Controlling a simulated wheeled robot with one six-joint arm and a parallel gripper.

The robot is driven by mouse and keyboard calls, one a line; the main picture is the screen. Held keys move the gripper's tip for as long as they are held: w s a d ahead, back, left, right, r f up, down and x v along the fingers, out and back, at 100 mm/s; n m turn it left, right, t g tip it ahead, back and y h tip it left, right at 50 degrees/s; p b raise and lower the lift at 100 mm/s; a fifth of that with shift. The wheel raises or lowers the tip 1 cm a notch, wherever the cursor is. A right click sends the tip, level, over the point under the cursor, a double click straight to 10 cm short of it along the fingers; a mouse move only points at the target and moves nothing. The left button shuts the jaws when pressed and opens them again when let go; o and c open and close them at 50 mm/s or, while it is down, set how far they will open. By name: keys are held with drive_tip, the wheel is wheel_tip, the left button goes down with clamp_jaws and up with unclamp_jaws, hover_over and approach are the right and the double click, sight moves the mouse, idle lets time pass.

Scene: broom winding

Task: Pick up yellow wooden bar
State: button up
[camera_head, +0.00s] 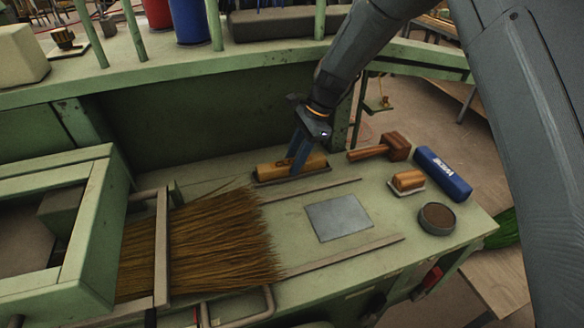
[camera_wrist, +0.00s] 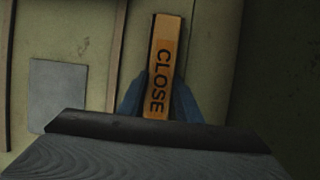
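The yellow wooden bar (camera_head: 312,163) lies on a dark flat base (camera_head: 322,171) on the green bench, near the back panel. In the wrist view the bar (camera_wrist: 165,52) runs up and down and shows the word CLOSE in dark letters. My gripper (camera_head: 293,168) reaches down over the bar with its blue fingers. In the wrist view the fingers of my gripper (camera_wrist: 161,78) stand on both sides of the bar, very close to its edges. I cannot tell whether they press on it. The bar looks to be at rest on its base.
A wooden mallet (camera_head: 396,147), a blue box (camera_head: 442,173), a small wooden block (camera_head: 408,180) and a round tin (camera_head: 437,217) are to the right. A grey metal plate (camera_head: 339,217) lies in front. Broom bristles (camera_head: 222,240) fill the left. A shelf edge (camera_head: 270,58) is behind.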

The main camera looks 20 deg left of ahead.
clamp_jaws()
drive_tip(key=shift+r, duration=0.1)
